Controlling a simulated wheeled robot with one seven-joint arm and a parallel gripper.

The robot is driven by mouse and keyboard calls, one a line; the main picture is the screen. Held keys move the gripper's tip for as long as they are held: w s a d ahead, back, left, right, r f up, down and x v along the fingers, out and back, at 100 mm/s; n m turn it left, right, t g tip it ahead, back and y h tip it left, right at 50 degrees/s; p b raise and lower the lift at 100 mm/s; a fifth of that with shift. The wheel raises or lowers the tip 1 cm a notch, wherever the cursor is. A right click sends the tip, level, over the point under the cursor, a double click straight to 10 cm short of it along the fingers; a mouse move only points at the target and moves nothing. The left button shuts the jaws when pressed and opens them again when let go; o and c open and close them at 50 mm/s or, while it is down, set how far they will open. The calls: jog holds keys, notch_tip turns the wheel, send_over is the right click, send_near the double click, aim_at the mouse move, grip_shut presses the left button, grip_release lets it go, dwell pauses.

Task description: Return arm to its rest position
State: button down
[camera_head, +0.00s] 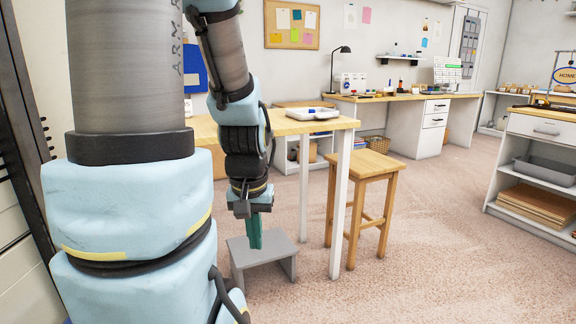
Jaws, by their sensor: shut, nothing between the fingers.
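My arm, pale blue and grey, fills the left of the view and hangs down in front of the wooden table (300,124). My gripper (256,240) points downward with its narrow teal fingers together and nothing held. The fingertips overlap a low grey step stool (278,250) in the picture; I cannot tell how far above or in front of it they are.
A wooden stool (365,165) stands right of the white table leg (341,205). A white tray (312,114) lies on the table. A desk (418,125) with a lamp (336,62) is behind, and a shelf unit (530,165) at right. The carpet between is clear.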

notch_tip(320, 180, up, 17)
jog(key=p, duration=1.4)
jog(key=shift+f, duration=0.15)
dwell(0.6)
